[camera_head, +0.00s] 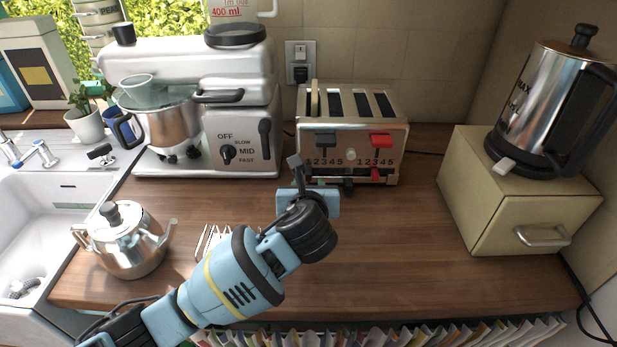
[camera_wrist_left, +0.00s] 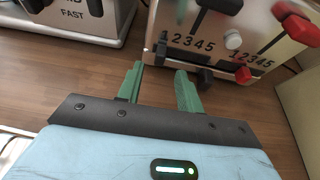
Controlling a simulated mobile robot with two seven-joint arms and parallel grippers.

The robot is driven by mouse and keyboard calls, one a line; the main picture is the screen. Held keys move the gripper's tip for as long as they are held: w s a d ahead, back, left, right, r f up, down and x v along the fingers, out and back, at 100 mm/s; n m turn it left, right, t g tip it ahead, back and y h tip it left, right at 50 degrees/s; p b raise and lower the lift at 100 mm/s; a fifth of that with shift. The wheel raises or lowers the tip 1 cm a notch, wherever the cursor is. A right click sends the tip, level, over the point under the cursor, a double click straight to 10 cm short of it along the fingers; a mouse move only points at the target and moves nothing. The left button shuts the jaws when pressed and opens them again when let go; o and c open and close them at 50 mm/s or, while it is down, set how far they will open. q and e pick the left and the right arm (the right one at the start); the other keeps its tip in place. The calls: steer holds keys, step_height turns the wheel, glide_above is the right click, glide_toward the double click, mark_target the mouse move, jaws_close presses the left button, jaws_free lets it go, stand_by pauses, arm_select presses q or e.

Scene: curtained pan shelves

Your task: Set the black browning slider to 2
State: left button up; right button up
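The silver toaster (camera_head: 397,150) stands against the back wall, with a black lever (camera_head: 325,140) and a red lever (camera_head: 380,140), each above a 1–5 scale. In the head view my gripper covers most of that spot. My left gripper (camera_head: 297,165) is in front of the toaster's lower left. Its green fingers (camera_wrist_left: 160,85) are apart, with nothing between them, short of the slider. My right gripper is out of view.
A red slider (camera_head: 375,175) sits under the right scale. A stand mixer (camera_head: 190,60) is left of the toaster. A beige box (camera_head: 520,200) carrying a kettle (camera_head: 545,95) is on the right. A teapot (camera_head: 125,240) stands front left. The counter's middle right is clear.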

mark_target(309, 177)
arm_select(q)
steer(key=shift+x, duration=2.45)
jaws_close()
